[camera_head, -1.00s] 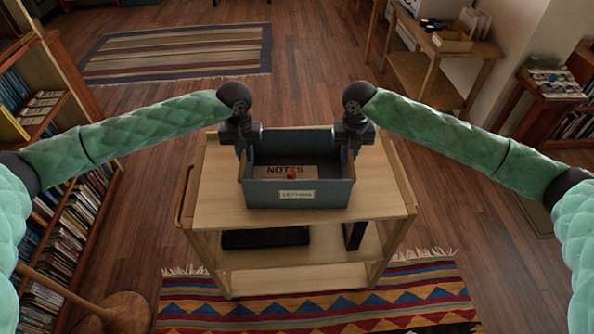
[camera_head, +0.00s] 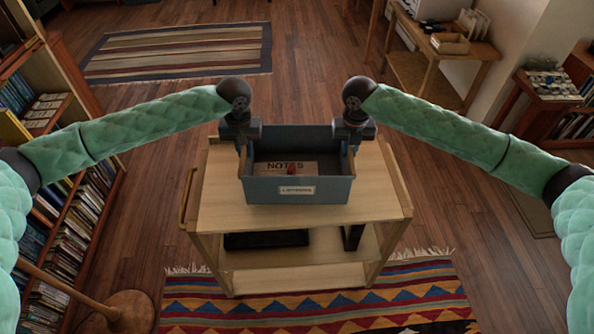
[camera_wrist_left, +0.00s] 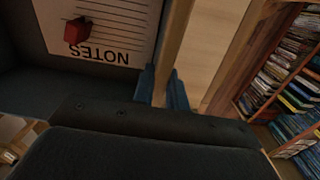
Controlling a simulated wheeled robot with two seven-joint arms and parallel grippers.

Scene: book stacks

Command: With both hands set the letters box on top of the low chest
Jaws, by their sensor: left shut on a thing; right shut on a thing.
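The letters box (camera_head: 297,190) is an open blue-grey bin with a pale label on its front. It is over the top of a wooden cart (camera_head: 220,205); I cannot tell whether it touches the top. Inside lie a card reading NOTES (camera_head: 270,168) and a small red object (camera_head: 291,168), both also in the left wrist view. My left gripper (camera_head: 241,142) is shut on the box's left wall, and the left wrist view shows its fingers (camera_wrist_left: 165,88) around the rim. My right gripper (camera_head: 353,142) is shut on the right wall. I cannot make out a low chest.
A bookcase (camera_head: 60,215) stands close on the left, with a round wooden base (camera_head: 125,312) near it. A patterned rug (camera_head: 320,310) lies in front of the cart. A side table (camera_head: 450,50) stands at the back right. Wooden floor is open behind the cart.

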